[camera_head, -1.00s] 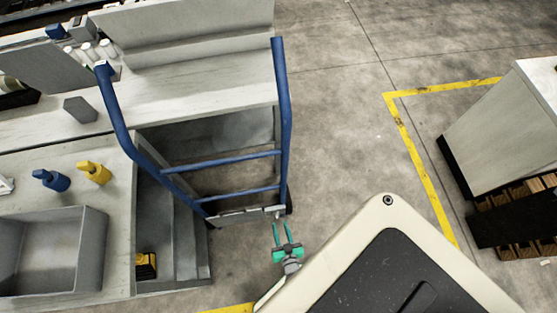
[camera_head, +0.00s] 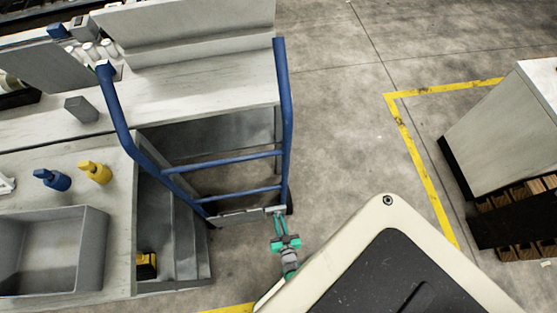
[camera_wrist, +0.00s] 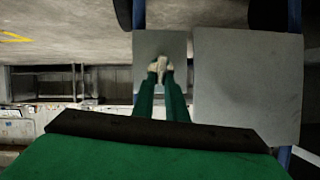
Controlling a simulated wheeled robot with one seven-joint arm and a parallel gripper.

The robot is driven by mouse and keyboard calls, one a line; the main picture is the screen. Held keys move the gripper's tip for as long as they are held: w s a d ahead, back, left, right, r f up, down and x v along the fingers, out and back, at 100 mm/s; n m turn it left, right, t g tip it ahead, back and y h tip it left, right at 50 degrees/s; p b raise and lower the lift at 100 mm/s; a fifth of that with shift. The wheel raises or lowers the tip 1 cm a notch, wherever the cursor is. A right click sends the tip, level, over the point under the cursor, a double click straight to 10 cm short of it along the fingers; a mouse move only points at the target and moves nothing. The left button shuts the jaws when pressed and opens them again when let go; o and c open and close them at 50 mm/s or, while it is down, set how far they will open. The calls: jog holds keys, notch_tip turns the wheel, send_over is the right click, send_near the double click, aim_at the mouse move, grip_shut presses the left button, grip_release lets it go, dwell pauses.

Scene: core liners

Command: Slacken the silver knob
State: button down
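The silver knob (camera_head: 276,209) is a small pale piece at the lower right end of the blue hand truck (camera_head: 284,120), by its metal foot plate. In the wrist view the knob (camera_wrist: 162,63) shows only as a small light shape in front of a grey panel, mostly covered by the fingertips. My gripper (camera_head: 280,215) has teal-green fingers and reaches up to the knob from below. In the wrist view its two fingers (camera_wrist: 161,73) are close together with pale tips, one on each side of the knob, and look shut on it.
A grey workbench (camera_head: 60,150) with a bin (camera_head: 50,255), a blue bottle (camera_head: 51,180) and a yellow bottle (camera_head: 95,172) stands left. The hand truck's blue rails rise above my gripper. Open floor (camera_head: 345,120) lies right, before a grey cabinet (camera_head: 500,130).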

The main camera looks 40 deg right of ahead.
jog(key=shift+a+n, duration=0.1)
jog(key=shift+n, duration=0.2)
jog(key=shift+w+a+f+n+g+h, duration=0.1)
jog(key=shift+a+n+g+h, duration=0.15)
jog(key=shift+n+h, duration=0.35)
jog(key=shift+w+a+n+g+h, duration=0.15)
jog(key=shift+n+g+h, duration=0.2)
jog(key=shift+n, duration=0.4)
jog(key=shift+w+a+f+n+g+h, duration=0.1)
jog(key=shift+a+n+g+h, duration=0.1)
jog(key=shift+n+h, duration=0.4)
jog(key=shift+a+n, duration=0.1)
jog(key=shift+n, duration=0.35)
jog(key=c, duration=1.8)
grip_release()
jog(key=shift+o, duration=0.2)
